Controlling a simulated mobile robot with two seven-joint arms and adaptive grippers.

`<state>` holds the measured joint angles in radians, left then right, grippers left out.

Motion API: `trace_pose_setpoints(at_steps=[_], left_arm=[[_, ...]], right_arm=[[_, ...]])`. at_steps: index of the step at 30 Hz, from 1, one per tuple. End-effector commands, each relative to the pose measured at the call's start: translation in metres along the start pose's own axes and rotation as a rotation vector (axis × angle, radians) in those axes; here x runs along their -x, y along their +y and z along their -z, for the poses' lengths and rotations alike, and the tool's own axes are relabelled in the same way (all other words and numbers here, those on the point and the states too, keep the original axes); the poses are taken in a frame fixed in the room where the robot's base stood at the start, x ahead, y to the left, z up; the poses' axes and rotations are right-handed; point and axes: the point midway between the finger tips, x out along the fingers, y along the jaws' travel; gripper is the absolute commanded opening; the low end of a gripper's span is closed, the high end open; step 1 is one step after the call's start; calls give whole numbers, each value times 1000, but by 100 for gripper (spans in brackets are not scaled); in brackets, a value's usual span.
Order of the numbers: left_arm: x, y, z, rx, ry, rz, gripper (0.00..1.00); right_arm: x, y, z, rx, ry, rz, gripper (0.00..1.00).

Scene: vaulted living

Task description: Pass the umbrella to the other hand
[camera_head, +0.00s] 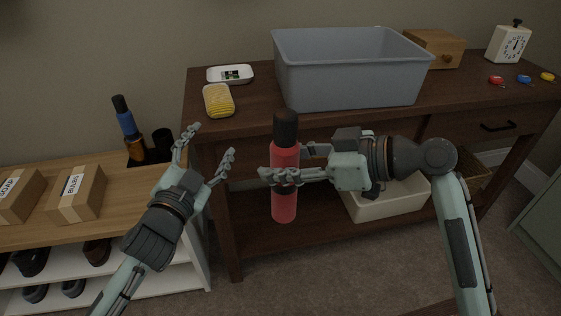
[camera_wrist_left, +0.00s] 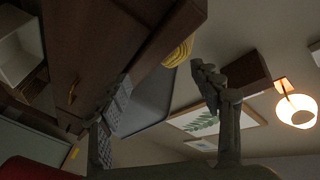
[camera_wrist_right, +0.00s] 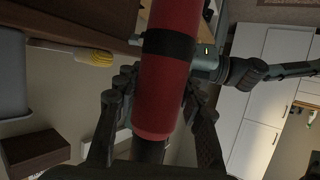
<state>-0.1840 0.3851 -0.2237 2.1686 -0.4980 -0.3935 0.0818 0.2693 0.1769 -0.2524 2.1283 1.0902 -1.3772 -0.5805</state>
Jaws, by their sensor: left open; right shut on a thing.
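The red umbrella (camera_head: 285,200) with a black handle is held upright in front of the dark wood table. My right gripper (camera_head: 284,174) is shut around its upper middle; in the right wrist view the red umbrella (camera_wrist_right: 165,90) with a black band lies between the fingers (camera_wrist_right: 160,105). My left gripper (camera_head: 206,152) is open and empty, to the left of the umbrella and apart from it. The left wrist view shows its spread fingers (camera_wrist_left: 165,110) with nothing between them; red at that view's lower left corner may be the umbrella.
The table (camera_head: 250,122) bears a grey bin (camera_head: 350,85), a yellow sponge-like item (camera_head: 218,100), a white dish (camera_head: 230,74), a wooden box (camera_head: 437,48) and a clock (camera_head: 508,43).

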Motion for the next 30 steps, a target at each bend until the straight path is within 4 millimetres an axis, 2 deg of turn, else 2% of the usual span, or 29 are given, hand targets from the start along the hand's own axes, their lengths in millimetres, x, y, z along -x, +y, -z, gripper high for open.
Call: trace_pose_setpoints(at_steps=[1, 3, 8, 11, 15, 19, 24, 27, 30], left_arm=[[7, 11, -27, 49, -81, -21, 64], [16, 26, -61, 105, -191, -45, 64], [49, 57, -136, 200, -452, -94, 64], [78, 77, -177, 253, -616, -128, 64], [129, 109, -226, 321, -841, -189, 64], [180, 137, -258, 379, -1028, -250, 64], [234, 164, -279, 433, -1208, -321, 64], [253, 174, -284, 452, -1269, -348, 64], [264, 178, -286, 462, -1301, -362, 64]], right_arm=[[0, 0, 1, 1, 2, -1, 0], [0, 0, 1, 1, 2, -1, 0], [0, 0, 1, 1, 2, 0, 0], [0, 0, 1, 1, 2, 0, 0], [0, 0, 1, 1, 2, 0, 0], [0, 0, 1, 1, 2, 0, 0], [0, 0, 1, 1, 2, 0, 0], [0, 0, 1, 1, 2, -1, 0], [0, 0, 1, 1, 2, -1, 0]])
